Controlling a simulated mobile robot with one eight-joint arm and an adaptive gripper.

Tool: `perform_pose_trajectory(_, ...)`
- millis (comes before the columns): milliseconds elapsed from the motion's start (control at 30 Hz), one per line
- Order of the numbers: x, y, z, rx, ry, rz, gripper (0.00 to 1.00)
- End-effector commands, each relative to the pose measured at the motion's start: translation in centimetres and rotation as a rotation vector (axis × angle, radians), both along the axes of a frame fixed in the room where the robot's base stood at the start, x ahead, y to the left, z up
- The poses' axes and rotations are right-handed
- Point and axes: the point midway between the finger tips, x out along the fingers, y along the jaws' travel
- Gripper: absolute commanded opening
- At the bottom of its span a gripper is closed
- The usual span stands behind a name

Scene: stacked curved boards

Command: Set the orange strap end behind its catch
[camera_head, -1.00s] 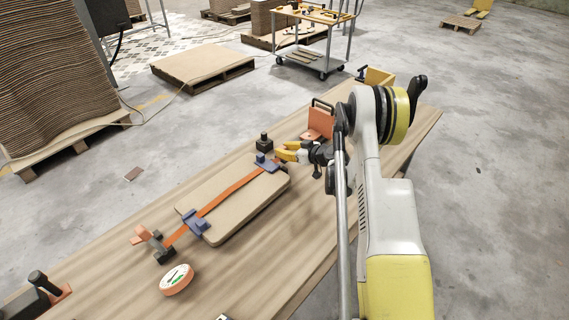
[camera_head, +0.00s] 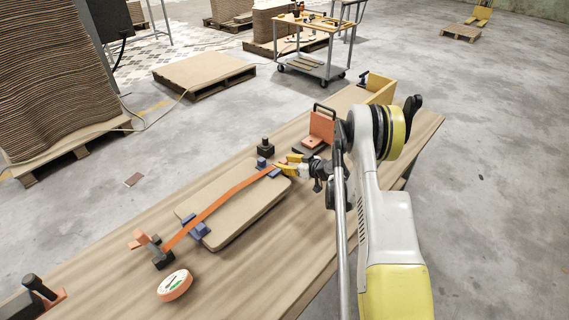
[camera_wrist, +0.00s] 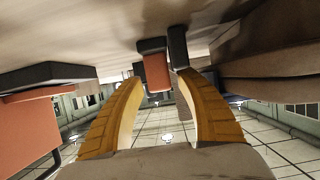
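The orange strap (camera_head: 222,201) runs over a tan curved board (camera_head: 245,213) from a dark clamp (camera_head: 162,257) at lower left to the board's far end. A gap seems to show at the right finger. Whether the fingers press on it is unclear. I cannot single out the catch.
A black post block (camera_head: 265,147) stands just behind the board's far end. An orange upright plate with a dark handle (camera_head: 321,127) stands close beyond my gripper. The table's right front is clear.

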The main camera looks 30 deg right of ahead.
Motion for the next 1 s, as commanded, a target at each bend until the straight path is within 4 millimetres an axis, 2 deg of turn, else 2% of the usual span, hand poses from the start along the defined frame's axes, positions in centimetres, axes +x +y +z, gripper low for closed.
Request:
perform_pose_trajectory(167,-0.5,-0.3,0.7,0.001,0.000,-0.001,0.43)
perform_pose_trajectory(267,-2.0,-0.8,1.5,0.001,0.000,-0.003,0.43)
perform_pose_trajectory(500,-6.8,-2.6,3.7,0.001,0.000,-0.004,0.43)
perform_pose_trajectory(700,-9.6,-3.5,4.5,0.000,0.000,-0.002,0.43)
perform_pose_trajectory(867,-10.2,-3.3,5.6,0.004,0.014,0.002,0.43)
perform_pose_trajectory(967,-9.7,-1.9,8.0,0.012,0.060,0.006,0.43)
perform_pose_trajectory(1000,-9.4,-0.9,9.4,0.017,0.087,0.007,0.43)
